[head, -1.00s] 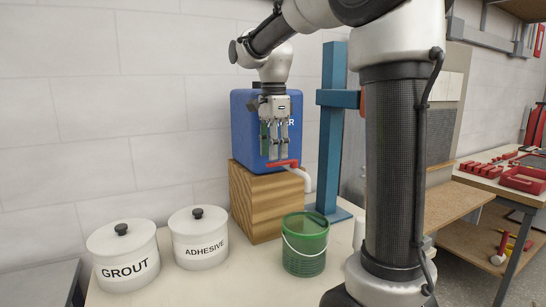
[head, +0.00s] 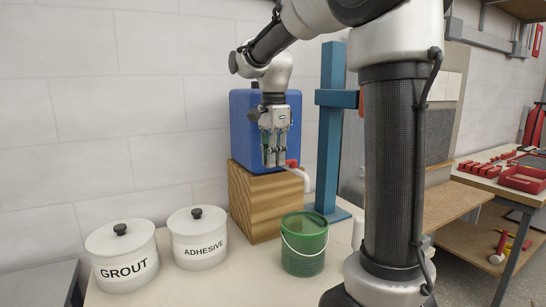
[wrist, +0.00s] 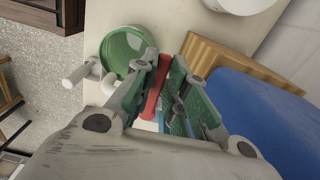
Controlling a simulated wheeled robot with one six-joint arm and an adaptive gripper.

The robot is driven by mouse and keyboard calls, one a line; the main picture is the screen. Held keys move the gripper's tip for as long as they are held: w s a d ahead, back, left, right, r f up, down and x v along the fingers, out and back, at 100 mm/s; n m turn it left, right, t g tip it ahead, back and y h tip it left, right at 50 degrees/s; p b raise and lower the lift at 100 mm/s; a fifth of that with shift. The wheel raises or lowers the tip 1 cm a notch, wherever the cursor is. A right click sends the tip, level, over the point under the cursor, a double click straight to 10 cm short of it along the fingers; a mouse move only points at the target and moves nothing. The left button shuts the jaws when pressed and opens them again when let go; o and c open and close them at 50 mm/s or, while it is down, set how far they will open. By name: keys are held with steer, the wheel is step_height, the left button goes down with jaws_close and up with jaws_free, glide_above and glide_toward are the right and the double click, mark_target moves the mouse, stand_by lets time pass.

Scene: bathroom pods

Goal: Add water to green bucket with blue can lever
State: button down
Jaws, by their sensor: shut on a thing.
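The blue water can (head: 240,125) lies on a wooden block (head: 255,205), with a red lever (head: 292,164) and a white spout (head: 304,180) at its front. My gripper (head: 274,164) points down at the lever and is shut on it. It hides most of the lever in the head view. In the wrist view, the red lever (wrist: 152,98) shows between the fingers. The green bucket (head: 304,262) stands upright on the table, below and in front of the spout. Its open top (wrist: 127,50) shows in the wrist view. No flowing water is visible.
White lidded tubs marked GROUT (head: 123,265) and ADHESIVE (head: 198,245) stand left on the table. A blue stand (head: 330,130) rises just right of the can. A workbench with red tools (head: 525,178) is at the far right.

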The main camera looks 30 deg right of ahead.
steer(key=s+n, duration=0.1)
steer(key=n, duration=0.1)
steer(key=s+n, duration=0.1)
steer(key=n, duration=0.2)
steer(key=shift+s+d, duration=0.4)
steer(key=c, duration=1.4)
jaws_free()
steer(key=shift+c, duration=0.2)
step_height(320, 180, up, 12)
